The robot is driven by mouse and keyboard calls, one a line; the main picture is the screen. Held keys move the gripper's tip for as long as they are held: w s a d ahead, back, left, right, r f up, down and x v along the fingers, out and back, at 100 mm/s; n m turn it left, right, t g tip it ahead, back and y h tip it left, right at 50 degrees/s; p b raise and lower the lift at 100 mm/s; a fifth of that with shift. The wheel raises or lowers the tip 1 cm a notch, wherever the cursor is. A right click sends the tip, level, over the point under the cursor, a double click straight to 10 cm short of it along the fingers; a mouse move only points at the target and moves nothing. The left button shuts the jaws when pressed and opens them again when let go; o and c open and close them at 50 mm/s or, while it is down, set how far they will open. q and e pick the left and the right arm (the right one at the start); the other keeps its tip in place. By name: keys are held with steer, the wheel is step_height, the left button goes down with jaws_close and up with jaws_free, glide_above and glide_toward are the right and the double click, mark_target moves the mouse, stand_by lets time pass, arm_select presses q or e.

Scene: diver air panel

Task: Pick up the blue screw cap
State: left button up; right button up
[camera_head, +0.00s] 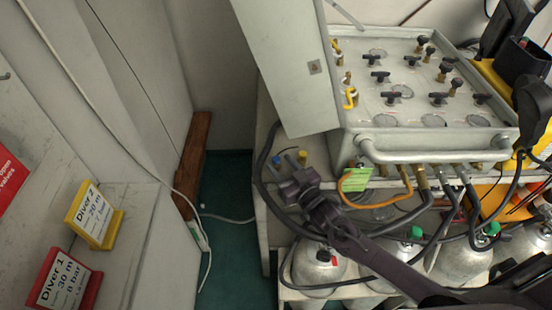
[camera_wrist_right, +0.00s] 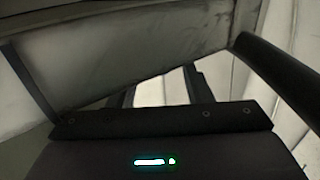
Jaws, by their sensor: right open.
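A small blue screw cap (camera_head: 276,160) sits on the bench top beside the air panel, left of a small yellow fitting (camera_head: 303,155). My right gripper (camera_head: 284,172) reaches in from the lower right and is open. In the head view its fingers are close to the blue cap; I cannot tell whether they touch it. In the right wrist view the dark gripper body and fingers show, but I cannot make out the cap. My left gripper is in neither view.
The grey air panel (camera_head: 405,85) with black knobs and a front rail (camera_head: 430,154) stands right of the cap. A grey door (camera_head: 288,70) rises behind it. Hoses (camera_head: 264,190) loop around the bench, and gas cylinders (camera_head: 318,268) stand below. Green floor (camera_head: 232,255) is free at left.

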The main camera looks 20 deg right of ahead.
mark_target(279, 161)
steer(key=x, duration=0.3)
steer(key=shift+w, duration=0.15)
steer(key=shift+c, duration=0.3)
steer(key=c, duration=0.9)
jaws_close()
steer(key=shift+r, duration=0.15)
